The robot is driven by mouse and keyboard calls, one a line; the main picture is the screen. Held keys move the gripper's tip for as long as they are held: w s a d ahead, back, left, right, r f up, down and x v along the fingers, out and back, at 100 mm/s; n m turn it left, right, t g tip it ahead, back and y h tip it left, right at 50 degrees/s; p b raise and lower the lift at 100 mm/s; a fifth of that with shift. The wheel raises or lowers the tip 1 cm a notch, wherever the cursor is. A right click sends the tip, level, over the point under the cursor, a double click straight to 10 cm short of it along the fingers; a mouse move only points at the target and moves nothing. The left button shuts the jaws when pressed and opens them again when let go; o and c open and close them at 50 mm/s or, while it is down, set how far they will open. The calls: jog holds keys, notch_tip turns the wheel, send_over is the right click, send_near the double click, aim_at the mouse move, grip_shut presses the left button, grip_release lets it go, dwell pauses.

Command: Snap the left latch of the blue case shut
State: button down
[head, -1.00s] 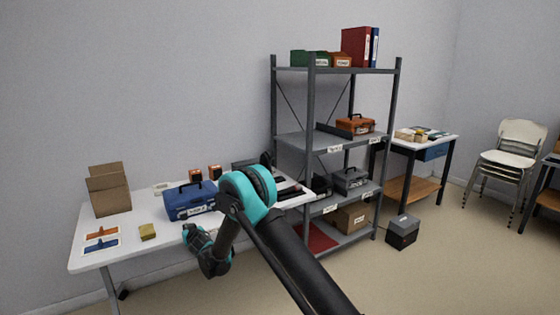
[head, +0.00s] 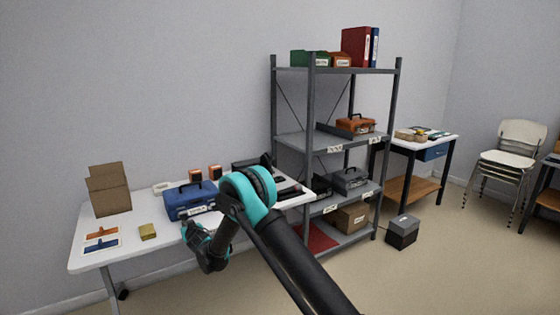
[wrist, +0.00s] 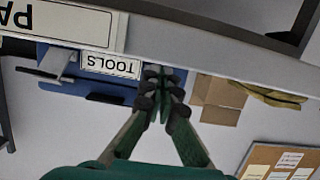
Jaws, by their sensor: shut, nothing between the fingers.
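The blue case (head: 190,200) sits shut-lidded on the white table, left of my arm in the head view. In the wrist view the case (wrist: 90,57) appears upside down, with a TOOLS label (wrist: 111,66) and a dark handle (wrist: 104,99). A grey latch (wrist: 57,66) juts out at the picture's left end of the case. My gripper (wrist: 160,76) is shut and empty, its fingertips over the picture's right end of the case front. They hide the latch area there, and I cannot tell contact. The gripper (head: 186,229) also shows before the case's left part.
The white table (head: 160,245) also bears a yellow block (head: 147,231), a cardboard box (head: 110,192) and orange-and-black items (head: 196,175). A grey shelf rack (head: 310,140) stands right of the table. Bare tabletop lies in front of the yellow block.

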jog(key=shift+w+a+r, duration=0.2)
jog(key=shift+w+a, duration=0.05)
jog(key=shift+w, duration=0.2)
dwell(0.6)
jog(key=f+v, duration=0.1)
jog(key=v, duration=0.5)
jog(key=shift+s+d+f, duration=0.25)
jog(key=shift+s+d, duration=0.05)
jog(key=shift+s, duration=0.2)
jog(key=d+r+m+g+h, duration=0.1)
jog(key=d+r+m+h, duration=0.3)
jog(key=d, duration=0.9)
jog(key=d+r+n+h, duration=0.15)
jog(key=d+r, duration=0.35)
jog(key=d, duration=0.9)
jog(key=s+d+r+m+g+h, duration=0.2)
jog(key=s+d, duration=0.4)
jog(key=d, duration=0.6)
jog(key=s+d+m+g+h, duration=0.1)
jog(key=s+d+g, duration=0.2)
jog(key=s+d, duration=1.2)
jog(key=s+d+f+g, duration=0.1)
jog(key=s+d+f, duration=0.1)
jog(key=s, duration=0.7)
jog(key=s+d+f+m+g, duration=0.1)
jog(key=s+d+f, duration=0.1)
jog(key=s, duration=0.7)
jog(key=shift+f+g, duration=0.3)
jog(key=shift+f, duration=0.25)
